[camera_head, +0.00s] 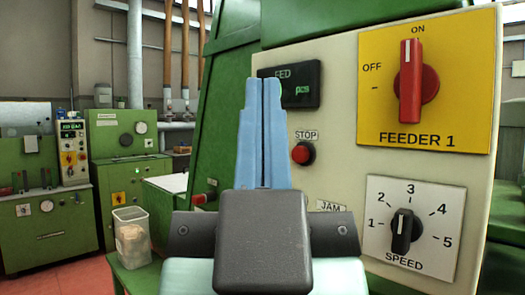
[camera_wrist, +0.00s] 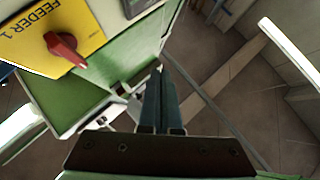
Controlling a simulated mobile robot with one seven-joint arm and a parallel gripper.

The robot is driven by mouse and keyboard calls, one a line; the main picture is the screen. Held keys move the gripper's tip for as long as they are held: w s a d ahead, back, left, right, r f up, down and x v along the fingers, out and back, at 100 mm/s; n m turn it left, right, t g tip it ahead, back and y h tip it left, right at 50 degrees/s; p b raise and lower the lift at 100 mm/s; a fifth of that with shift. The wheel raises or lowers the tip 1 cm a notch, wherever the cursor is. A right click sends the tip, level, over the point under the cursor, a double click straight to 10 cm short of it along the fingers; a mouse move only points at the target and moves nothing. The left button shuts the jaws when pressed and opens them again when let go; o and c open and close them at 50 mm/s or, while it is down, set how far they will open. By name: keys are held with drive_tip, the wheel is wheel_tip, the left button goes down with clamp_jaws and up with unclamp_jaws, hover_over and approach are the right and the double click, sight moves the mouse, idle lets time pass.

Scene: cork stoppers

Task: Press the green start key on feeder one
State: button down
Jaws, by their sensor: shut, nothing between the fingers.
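The cream panel of feeder one (camera_head: 343,150) fills the right of the head view. My gripper (camera_head: 263,82) stands upright in front of the panel's left part, its blue fingers together and empty. The fingertips overlap the dark FED display (camera_head: 303,84). The green start key does not show; my fingers and wrist cover the panel's left part. The red STOP button (camera_head: 302,153) is just right of the fingers. In the wrist view my gripper (camera_wrist: 159,72) is shut, and no key shows at its tips. I cannot tell whether the tips touch the panel.
A red rotary switch (camera_head: 411,82) sits on the yellow FEEDER 1 plate (camera_head: 470,75). A black speed knob (camera_head: 402,229) is below it. A clear container (camera_head: 131,240) stands on a green surface at lower left. Green machines (camera_head: 129,150) stand further back.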

idle(0.6)
drive_tip(key=w+a+r+m+g+y+p, duration=0.15)
drive_tip(key=w+a+y+p, duration=0.35)
drive_tip(key=p, duration=0.8)
drive_tip(key=w+a+r+m+g+p, duration=0.1)
drive_tip(key=w+a+m+g+p, duration=0.15)
drive_tip(key=w+p, duration=0.7)
drive_tip(key=s+f+m+g+h+p, duration=0.2)
drive_tip(key=s+f+m+h+p, duration=0.3)
drive_tip(key=p, duration=1.6)
wheel_tip(320, 180, down, 3)
drive_tip(key=s+m, duration=0.1)
drive_tip(key=m, duration=0.1)
drive_tip(key=shift+s+a+r+m+g+p, duration=0.15)
drive_tip(key=shift+s+a+m+g+p, duration=0.05)
drive_tip(key=shift+a+m+g+p, duration=0.2)
drive_tip(key=w+d+b, duration=0.5)
drive_tip(key=w+d, duration=0.1)
drive_tip(key=shift+d, duration=0.15)
drive_tip(key=shift+w, duration=0.2)
